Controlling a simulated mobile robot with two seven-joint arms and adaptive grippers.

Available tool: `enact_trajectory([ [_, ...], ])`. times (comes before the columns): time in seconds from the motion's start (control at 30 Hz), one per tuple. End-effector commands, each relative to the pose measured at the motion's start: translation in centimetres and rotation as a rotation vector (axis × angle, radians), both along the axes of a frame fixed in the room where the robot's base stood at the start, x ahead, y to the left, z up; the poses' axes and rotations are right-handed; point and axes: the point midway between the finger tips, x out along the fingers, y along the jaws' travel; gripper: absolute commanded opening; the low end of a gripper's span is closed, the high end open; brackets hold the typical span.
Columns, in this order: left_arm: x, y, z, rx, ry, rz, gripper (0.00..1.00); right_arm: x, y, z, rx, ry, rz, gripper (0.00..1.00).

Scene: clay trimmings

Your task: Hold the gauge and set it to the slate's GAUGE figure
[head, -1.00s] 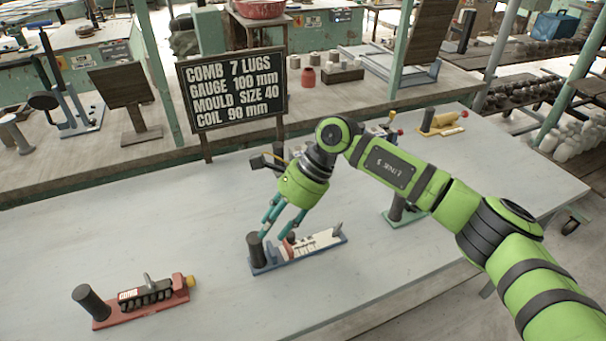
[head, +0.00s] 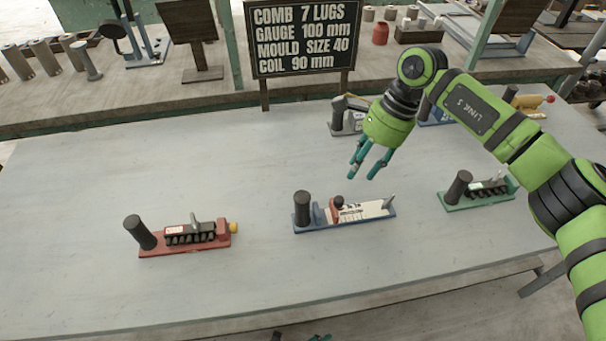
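The slate (head: 302,38) at the back reads GAUGE 100 mm, with COMB 7 LUGS, MOULD SIZE 40 and COIL 90 mm. The gauge (head: 384,214) lies on the table, with a blue base, a dark upright handle at its left end and a pale scale. Its reddish slider (head: 336,213) with a dark knob sits near the scale's left end; the marks are too small to read. My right gripper (head: 363,170) is open and empty, above and beyond the gauge, apart from it.
A red-based tool (head: 185,248) with a yellow knob lies left of the gauge. A green-based tool (head: 480,201) lies to the right. A grey tool (head: 347,118) and others stand behind my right gripper. The table's (head: 90,210) left part is clear.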

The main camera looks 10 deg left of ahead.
Motion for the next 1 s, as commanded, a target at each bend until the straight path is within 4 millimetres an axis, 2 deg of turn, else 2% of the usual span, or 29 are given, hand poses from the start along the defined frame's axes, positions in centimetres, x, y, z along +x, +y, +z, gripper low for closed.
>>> enact_trajectory([
  [0.03,0.1,-2.5,1.8,-0.032,-0.086,-0.123,0.6,0.0,0.0,0.0,0.0,0.0,0.0,0.39],
  [0.1,0.1,-5.9,4.6,-0.077,-0.214,-0.276,0.6,0.0,0.0,0.0,0.001,0.0,0.0,0.39],
  [0.17,0.2,-8.4,7.1,-0.113,-0.332,-0.394,0.6,0.0,0.0,0.0,0.001,0.0,0.0,0.39],
  [0.3,-0.4,-13.9,13.6,-0.19,-0.646,-0.667,0.6,0.0,0.0,0.0,0.001,0.0,0.0,0.39],
  [0.43,-2.6,-18.1,19.8,-0.259,-1.002,-0.955,0.6,0.0,0.0,0.0,0.001,0.0,0.0,0.39],
  [0.53,-5.6,-20.3,24.3,-0.307,-1.341,-1.218,0.6,0.0,0.0,0.0,0.001,0.0,0.0,0.39],
  [0.6,-6.7,-20.4,26.6,-0.317,-1.591,-1.43,0.6,0.0,0.0,0.0,0.001,0.0,0.0,0.39],
  [0.63,-5.9,-19.6,26.8,-0.305,-1.642,-1.509,0.6,0.0,0.0,0.0,0.001,0.0,0.0,0.39],
  [0.87,1.1,-13.3,28.7,-0.204,-1.756,-1.963,0.6,0.0,0.0,0.0,0.001,0.0,0.0,0.39],
  [1.0,6.0,-8.8,30.8,-0.077,-1.744,-2.257,0.6,0.0,0.0,0.0,0.001,0.0,0.0,0.39],
])
